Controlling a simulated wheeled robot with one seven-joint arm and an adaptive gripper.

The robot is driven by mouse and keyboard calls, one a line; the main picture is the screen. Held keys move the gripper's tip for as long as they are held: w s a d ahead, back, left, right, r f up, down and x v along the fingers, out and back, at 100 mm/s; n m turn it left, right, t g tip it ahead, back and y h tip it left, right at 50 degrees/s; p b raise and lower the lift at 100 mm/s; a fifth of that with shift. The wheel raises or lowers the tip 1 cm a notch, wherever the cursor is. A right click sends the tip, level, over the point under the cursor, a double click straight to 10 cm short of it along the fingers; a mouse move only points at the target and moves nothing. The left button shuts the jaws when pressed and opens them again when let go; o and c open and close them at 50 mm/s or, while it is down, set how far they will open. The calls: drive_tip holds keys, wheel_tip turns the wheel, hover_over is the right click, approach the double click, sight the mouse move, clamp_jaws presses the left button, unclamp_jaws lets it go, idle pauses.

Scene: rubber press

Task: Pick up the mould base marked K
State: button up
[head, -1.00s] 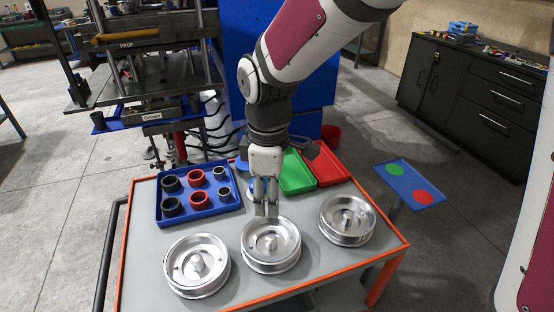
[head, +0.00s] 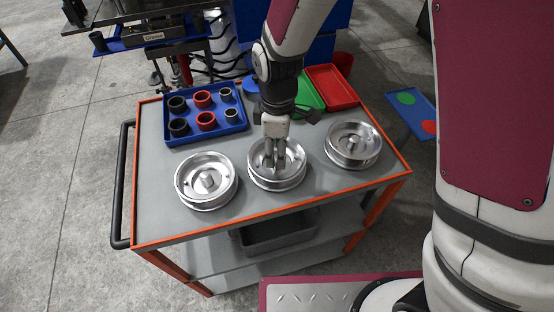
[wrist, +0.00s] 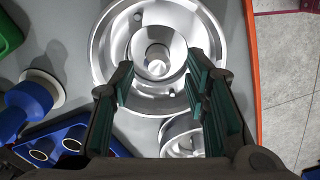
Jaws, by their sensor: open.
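Three round silver mould bases stand in a row on the cart: a left one (head: 206,181), a middle one (head: 291,173) and a right one (head: 353,146). I cannot read a K on any of them. My gripper (head: 275,164) points down over the middle base, with its fingers in front of the hub area. In the wrist view the open fingers (wrist: 158,78) straddle the line of the central hub of this base (wrist: 180,50), with nothing between them. Whether they touch it I cannot tell. Part of another base (wrist: 180,136) shows below it.
A blue tray (head: 208,139) with black, red and grey rings lies behind the left base. Green (head: 309,95) and red (head: 333,89) trays lie at the back right. The cart's orange rim (head: 240,233) runs close in front of the bases.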

drive_tip(key=shift+f, duration=1.4)
drive_tip(key=shift+c, duration=0.4)
clamp_jaws()
drive_tip(key=shift+w+r, duration=0.1)
drive_tip(key=shift+r, duration=0.1)
drive_tip(key=shift+r, duration=1.75)
drive_tip(key=s+d+p, duration=0.2)
drive_tip(key=s, duration=0.5)
drive_tip(key=s+d+r+p, duration=0.1)
drive_tip(key=s+d+p, duration=0.1)
drive_tip(key=s, duration=0.6)
drive_tip(key=shift+s+d+r+p, duration=0.15)
drive_tip(key=shift+r+p, duration=0.05)
drive_tip(key=shift+p, duration=0.35)
